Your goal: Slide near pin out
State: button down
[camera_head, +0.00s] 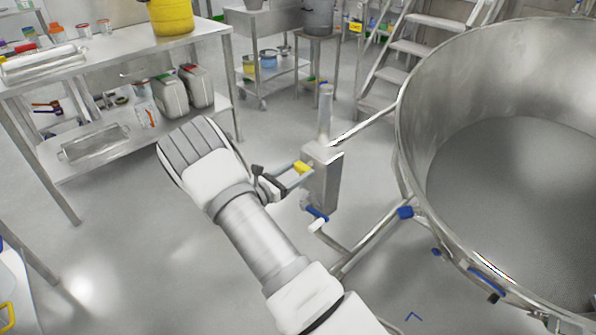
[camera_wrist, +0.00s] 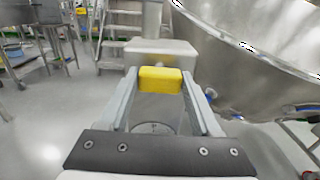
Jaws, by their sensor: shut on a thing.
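The near pin shows as a yellow block-shaped head (camera_head: 302,167) at the side of a steel post housing (camera_head: 322,178). In the wrist view the yellow pin head (camera_wrist: 160,79) sits between my fingertips, with the steel housing (camera_wrist: 161,52) right behind it. My gripper (camera_head: 289,178) is shut on the yellow head, a finger on each side; it also shows in the wrist view (camera_wrist: 160,84). The pin's shaft is hidden, so I cannot tell how far it sits in the housing.
A large round steel vessel (camera_head: 408,130) stands to the right, its frame tubes joined to the housing. A blue-and-white handle (camera_head: 316,216) hangs just below my gripper. A steel table (camera_head: 100,58) with a yellow bucket (camera_head: 171,16) stands at left. The floor between is clear.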

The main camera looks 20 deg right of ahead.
jog(key=v, duration=0.2)
jog(key=shift+s+a, duration=0.1)
jog(key=shift+a, duration=0.25)
jog(key=shift+f, duration=0.1)
jog(key=shift+c, duration=0.4)
grip_release()
jog(key=shift+a, duration=0.1)
jog(key=p+v, duration=0.2)
jog(key=v, duration=1.5)
jog(key=shift+a, duration=0.2)
jog(key=shift+s, duration=0.15)
